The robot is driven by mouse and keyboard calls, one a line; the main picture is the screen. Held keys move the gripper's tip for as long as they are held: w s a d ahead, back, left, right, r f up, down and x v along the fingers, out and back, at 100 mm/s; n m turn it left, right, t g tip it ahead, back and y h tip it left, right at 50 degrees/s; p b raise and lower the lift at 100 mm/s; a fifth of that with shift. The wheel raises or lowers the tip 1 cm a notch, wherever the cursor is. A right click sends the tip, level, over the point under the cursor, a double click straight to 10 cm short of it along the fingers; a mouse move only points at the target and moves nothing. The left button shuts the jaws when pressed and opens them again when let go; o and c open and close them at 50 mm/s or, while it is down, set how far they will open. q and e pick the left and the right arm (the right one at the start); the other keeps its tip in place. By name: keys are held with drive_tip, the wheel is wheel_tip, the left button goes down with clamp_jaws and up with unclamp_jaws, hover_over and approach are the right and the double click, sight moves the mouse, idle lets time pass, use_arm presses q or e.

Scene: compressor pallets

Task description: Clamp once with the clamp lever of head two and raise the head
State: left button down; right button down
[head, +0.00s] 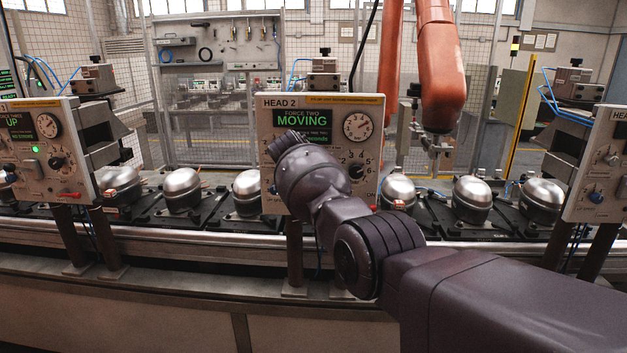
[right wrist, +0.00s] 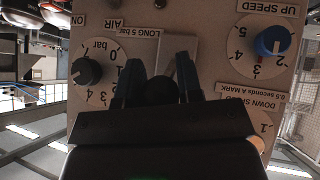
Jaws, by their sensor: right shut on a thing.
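The head two panel (head: 265,130) stands in the middle of the head view, with a green screen (head: 303,120) reading "FORCE TWO MOVING". My right arm reaches up in front of it, and its wrist hides the panel's lower middle and the gripper there. In the right wrist view the panel (right wrist: 205,22) appears upside down. My right gripper (right wrist: 160,88) is at the panel, its two dark fingers shut around the black round knob of the clamp lever (right wrist: 160,93). The lever's lean is hard to tell. My left gripper is in neither view.
On the panel are a round gauge (head: 362,126), a blue up-speed knob (right wrist: 273,42) and a black air knob (right wrist: 87,71). Silver compressors (head: 182,190) stand on dark pallets along the conveyor. Other head panels stand left (head: 50,150) and right (head: 598,165). An orange robot arm (head: 440,65) hangs behind.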

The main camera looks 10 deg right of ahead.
drive_tip(key=shift+r, duration=0.15)
idle(0.3)
drive_tip(key=c, duration=0.8)
unclamp_jaws()
drive_tip(key=shift+w+d, duration=0.1)
drive_tip(key=shift+p+v, duration=0.3)
drive_tip(key=shift+v, duration=5.1)
